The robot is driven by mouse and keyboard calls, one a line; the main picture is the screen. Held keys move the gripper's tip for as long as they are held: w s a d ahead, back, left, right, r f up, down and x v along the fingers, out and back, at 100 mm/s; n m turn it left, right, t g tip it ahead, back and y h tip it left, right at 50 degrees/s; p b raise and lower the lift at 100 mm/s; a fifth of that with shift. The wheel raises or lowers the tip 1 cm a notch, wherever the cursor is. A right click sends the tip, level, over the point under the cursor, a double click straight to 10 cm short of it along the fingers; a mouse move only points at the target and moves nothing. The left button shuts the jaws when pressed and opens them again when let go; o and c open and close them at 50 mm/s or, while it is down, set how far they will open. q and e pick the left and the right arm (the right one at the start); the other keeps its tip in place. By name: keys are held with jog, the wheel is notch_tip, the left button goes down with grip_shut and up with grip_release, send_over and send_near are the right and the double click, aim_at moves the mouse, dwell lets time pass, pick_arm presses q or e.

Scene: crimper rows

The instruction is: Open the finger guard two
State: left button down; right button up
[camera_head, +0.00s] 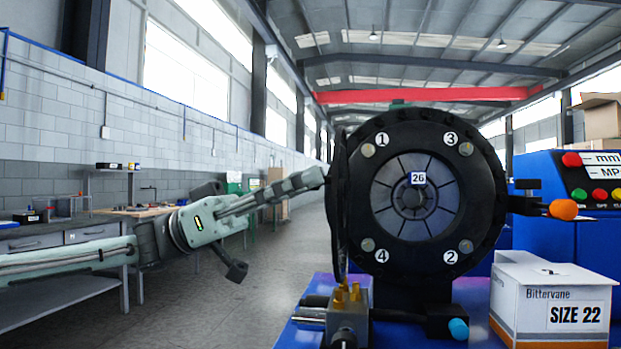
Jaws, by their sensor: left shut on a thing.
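The crimper's round black head (488,200) faces me, with its segmented dies (400,205) and a label 26 in the middle. Bolts marked 1 to 4 surround the dies. A thin black disc-like plate, seemingly the finger guard (339,215), stands nearly edge-on at the head's left side, swung away from the front, so the dies are uncovered. My left gripper (312,181) comes in from the left, shut at the guard's left edge. The exact grip on the edge is too small to see clearly. My right gripper is not in view.
A brass-fitted valve block (348,318) and a blue-tipped lever (458,329) sit below the head. An orange-tipped handle (563,209) sticks out right. A white SIZE 22 box (520,293) and a blue control panel (591,180) stand right. Floor on the left is clear.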

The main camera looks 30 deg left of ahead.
pick_arm(q)
jog(key=shift+a+f+g, duration=0.1)
jog(key=shift+a+g, duration=0.2)
jog(key=shift+g, duration=0.1)
jog(key=c, duration=1.4)
grip_release()
jog(key=shift+o, duration=0.2)
jog(key=v, duration=1.2)
